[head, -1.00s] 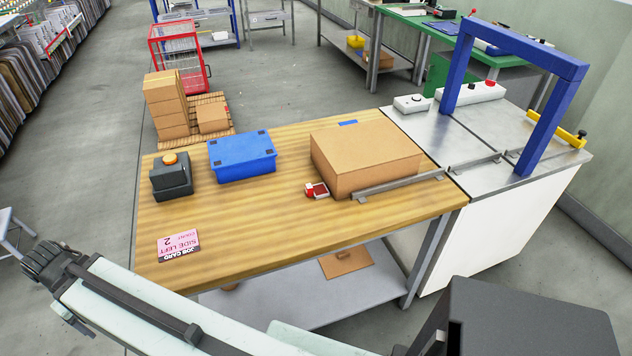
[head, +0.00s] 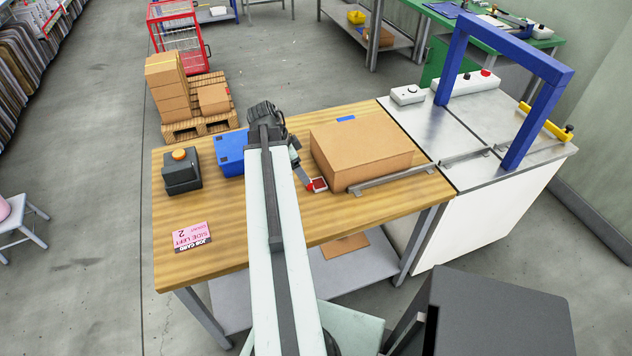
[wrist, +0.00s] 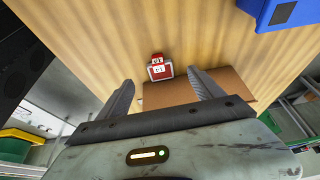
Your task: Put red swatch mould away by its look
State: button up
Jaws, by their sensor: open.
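The red swatch mould (head: 318,185) is a small red and pale block on the wooden table, beside the near left corner of the large cardboard box. In the wrist view the mould (wrist: 160,68) shows a red face with a white mark and a pale rim. My gripper (wrist: 163,86) is open and empty. Its two fingers point towards the mould, which appears beyond and between the tips, apart from them. In the head view my arm hides most of the gripper. A pink job card (head: 192,237) on the table reads "SIDE LEFT" and "COUNT 2".
The cardboard box (head: 362,152) and a metal rail (head: 392,179) are close right of the mould. A blue bin (head: 230,152), partly hidden by my arm, and a dark box with an orange button (head: 181,172) stand left. A blue gantry (head: 510,55) spans the right bench.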

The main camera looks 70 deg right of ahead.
aim_at(316, 182)
jog(key=b+x, duration=0.2)
jog(key=x, duration=0.1)
jog(key=shift+s+r+b, duration=0.1)
jog(key=shift+b, duration=0.25)
jog(key=b+x, duration=0.5)
jog(key=c, duration=1.7)
jog(key=shift+o, duration=0.2)
jog(key=shift+r+p, duration=0.1)
jog(key=shift+p, duration=0.2)
